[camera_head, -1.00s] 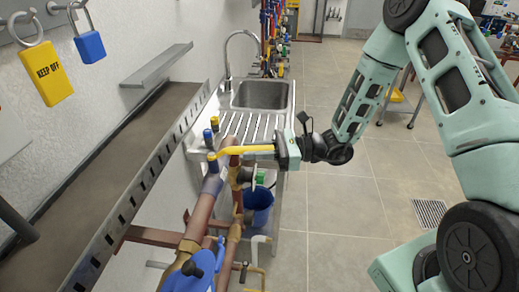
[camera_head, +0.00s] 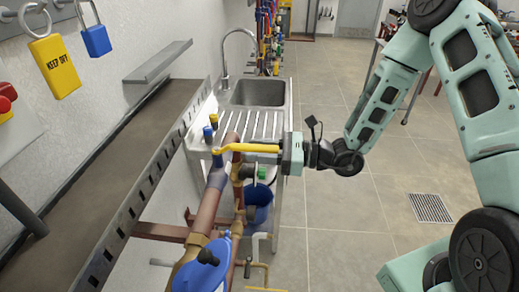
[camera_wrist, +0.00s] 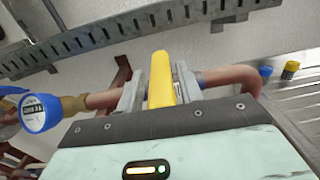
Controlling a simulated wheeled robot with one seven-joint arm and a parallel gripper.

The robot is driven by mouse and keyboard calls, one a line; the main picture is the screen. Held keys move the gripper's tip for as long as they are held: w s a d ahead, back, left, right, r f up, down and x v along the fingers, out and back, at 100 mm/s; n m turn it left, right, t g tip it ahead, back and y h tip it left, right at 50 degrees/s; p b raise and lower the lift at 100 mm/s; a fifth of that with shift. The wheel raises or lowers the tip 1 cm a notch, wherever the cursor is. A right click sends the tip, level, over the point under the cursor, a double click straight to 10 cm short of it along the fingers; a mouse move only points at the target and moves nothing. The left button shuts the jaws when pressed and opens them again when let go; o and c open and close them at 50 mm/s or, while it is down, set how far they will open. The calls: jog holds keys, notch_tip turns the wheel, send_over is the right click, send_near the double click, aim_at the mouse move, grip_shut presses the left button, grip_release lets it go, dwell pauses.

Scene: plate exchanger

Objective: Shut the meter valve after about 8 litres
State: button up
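A yellow lever handle (camera_head: 240,148) lies across the copper pipe beside the sink. It also shows in the wrist view (camera_wrist: 160,80), standing between the fingers. My gripper (camera_head: 281,152) is at the lever's right end; in the wrist view its fingers (camera_wrist: 160,92) sit close on both sides of the yellow handle and appear shut on it. The blue meter (camera_head: 203,268) is on the nearer pipe at the bottom of the head view. Its round dial (camera_wrist: 40,112) shows at the left of the wrist view; the digits are too small to read surely. The valve body is partly hidden.
A steel sink (camera_head: 258,92) with a ribbed drainer stands behind the pipes. A blue bucket (camera_head: 259,197) is below. A slotted metal tray (camera_head: 120,150) runs along the left wall. A yellow tag and blue padlock (camera_head: 95,40) hang above. Open tiled floor lies right.

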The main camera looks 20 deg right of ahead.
jog(key=shift+o, duration=0.4)
jog(key=b+v, duration=0.5)
jog(key=v, duration=1.2)
jog(key=shift+d, duration=0.25)
